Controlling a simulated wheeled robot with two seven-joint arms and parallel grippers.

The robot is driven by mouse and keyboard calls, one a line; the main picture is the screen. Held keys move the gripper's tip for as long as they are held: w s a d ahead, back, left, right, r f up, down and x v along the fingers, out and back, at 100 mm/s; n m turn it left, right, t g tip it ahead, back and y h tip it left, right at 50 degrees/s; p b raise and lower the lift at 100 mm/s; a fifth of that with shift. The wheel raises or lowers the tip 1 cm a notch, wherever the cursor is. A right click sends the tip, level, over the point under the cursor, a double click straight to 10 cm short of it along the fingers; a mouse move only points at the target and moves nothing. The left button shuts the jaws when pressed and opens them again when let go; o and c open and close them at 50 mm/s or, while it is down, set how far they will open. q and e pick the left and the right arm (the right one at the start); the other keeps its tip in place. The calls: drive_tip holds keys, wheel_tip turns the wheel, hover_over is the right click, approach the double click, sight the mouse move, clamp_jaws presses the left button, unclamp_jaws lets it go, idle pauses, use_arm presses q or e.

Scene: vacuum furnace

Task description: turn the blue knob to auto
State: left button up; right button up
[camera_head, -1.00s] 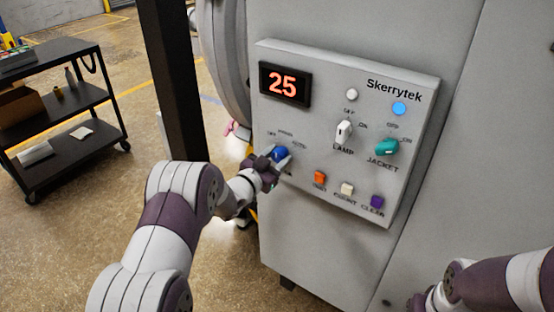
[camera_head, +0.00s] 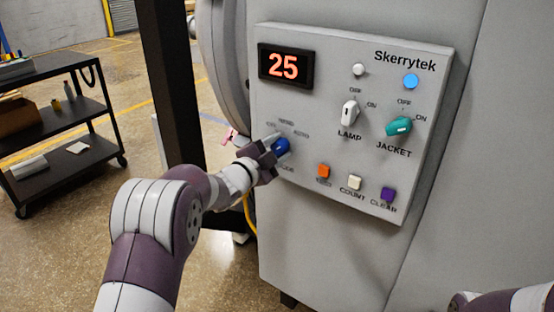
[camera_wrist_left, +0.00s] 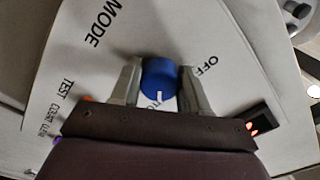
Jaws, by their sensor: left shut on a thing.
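The blue knob (camera_head: 281,146) is at the lower left of the control panel, below the labels OFF, MANUAL and AUTO. My left gripper (camera_head: 272,148) is shut on it from the left. In the left wrist view, the blue knob (camera_wrist_left: 159,76) sits between the two fingers of my left gripper (camera_wrist_left: 158,85). Its white mark points down in that picture, toward partly hidden letters that look like the end of AUTO. OFF and MODE read clearly there. My right gripper is out of view.
The panel (camera_head: 330,205) also carries a red display (camera_head: 285,66) reading 25, a white lamp knob (camera_head: 349,113), a teal jacket knob (camera_head: 398,126), and orange, white and purple buttons below. A dark post (camera_head: 172,80) stands left of the panel. A black cart (camera_head: 70,110) is farther left.

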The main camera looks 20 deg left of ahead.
use_arm(q)
drive_tip(key=shift+f+m+b, duration=0.2)
drive_tip(key=shift+m+b, duration=0.25)
drive_tip(key=shift+m, duration=0.05)
drive_tip(key=o, duration=1)
drive_tip(key=shift+a+r, duration=0.1)
drive_tip(key=shift+s, duration=0.1)
drive_tip(key=b+v, duration=0.1)
drive_tip(key=v, duration=1.1)
drive_tip(key=shift+s+a, duration=0.1)
drive_tip(key=shift+s, duration=0.15)
